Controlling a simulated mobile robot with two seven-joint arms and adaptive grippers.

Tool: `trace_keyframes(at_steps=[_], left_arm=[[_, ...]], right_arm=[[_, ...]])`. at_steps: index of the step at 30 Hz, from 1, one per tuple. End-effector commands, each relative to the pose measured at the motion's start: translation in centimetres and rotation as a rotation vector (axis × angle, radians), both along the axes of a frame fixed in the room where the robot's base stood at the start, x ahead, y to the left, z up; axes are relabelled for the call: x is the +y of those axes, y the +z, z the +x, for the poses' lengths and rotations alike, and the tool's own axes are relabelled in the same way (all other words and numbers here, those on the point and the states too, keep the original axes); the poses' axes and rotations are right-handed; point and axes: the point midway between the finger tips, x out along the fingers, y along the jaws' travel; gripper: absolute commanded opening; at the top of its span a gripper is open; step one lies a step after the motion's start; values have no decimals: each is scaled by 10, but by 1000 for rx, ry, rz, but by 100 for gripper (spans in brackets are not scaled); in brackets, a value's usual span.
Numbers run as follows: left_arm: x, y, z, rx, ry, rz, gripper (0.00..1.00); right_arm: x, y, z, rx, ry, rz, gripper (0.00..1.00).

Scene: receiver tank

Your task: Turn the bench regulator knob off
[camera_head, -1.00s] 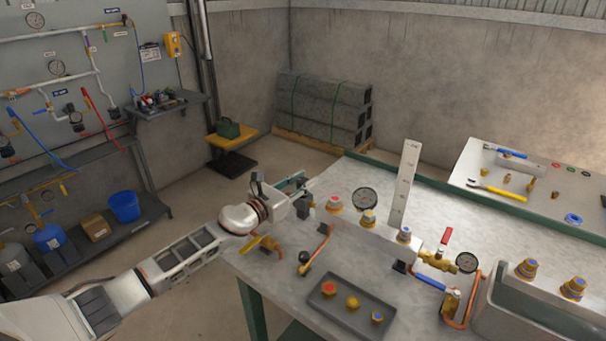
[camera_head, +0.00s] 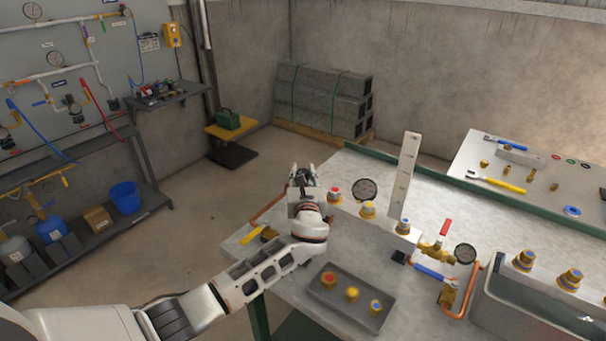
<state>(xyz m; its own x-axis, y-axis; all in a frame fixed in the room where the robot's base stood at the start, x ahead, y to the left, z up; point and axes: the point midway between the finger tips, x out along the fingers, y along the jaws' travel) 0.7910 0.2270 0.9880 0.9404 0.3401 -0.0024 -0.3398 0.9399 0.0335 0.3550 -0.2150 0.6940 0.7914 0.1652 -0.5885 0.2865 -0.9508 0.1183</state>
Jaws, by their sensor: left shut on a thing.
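My left gripper (camera_head: 303,182) is at the left end of the silver manifold block (camera_head: 384,221) on the bench, beside its red-topped fitting (camera_head: 333,195). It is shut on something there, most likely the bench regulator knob. The knob itself is hidden behind my gripper and wrist, so its setting cannot be told. A round gauge (camera_head: 364,189) stands just right of the gripper. My right gripper is not in view.
A yellow-handled valve (camera_head: 252,235) is at the bench's left edge. A dark tray (camera_head: 318,306) of caps lies in front of my wrist. An upright grey plate (camera_head: 404,176) stands behind the manifold. Red- and blue-handled valves and a tank are to the right.

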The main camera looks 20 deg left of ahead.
Motion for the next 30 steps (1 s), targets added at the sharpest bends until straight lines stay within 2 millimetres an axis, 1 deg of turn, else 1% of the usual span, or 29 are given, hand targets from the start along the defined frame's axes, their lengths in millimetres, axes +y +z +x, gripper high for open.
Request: trace_keyframes(at_steps=[1, 6, 11, 16, 26, 27, 29, 30], left_arm=[[-2, 0, 1, -2, 27, -2, 4], [-1, 0, 1, -1, 105, 1, 4], [0, 1, 1, -2, 148, 2, 4], [0, 2, 1, -5, 166, 2, 4], [1, 3, 1, -6, 168, 3, 4], [1, 4, 1, -6, 168, 3, 28], [1, 3, 1, -6, 168, 3, 43], [1, 3, 1, -5, 168, 2, 43]], right_arm=[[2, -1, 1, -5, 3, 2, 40], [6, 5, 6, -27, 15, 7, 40], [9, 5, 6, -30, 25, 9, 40], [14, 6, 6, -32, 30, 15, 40], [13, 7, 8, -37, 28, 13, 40], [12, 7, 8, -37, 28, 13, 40], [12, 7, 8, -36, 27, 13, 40], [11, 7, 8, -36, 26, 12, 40]])
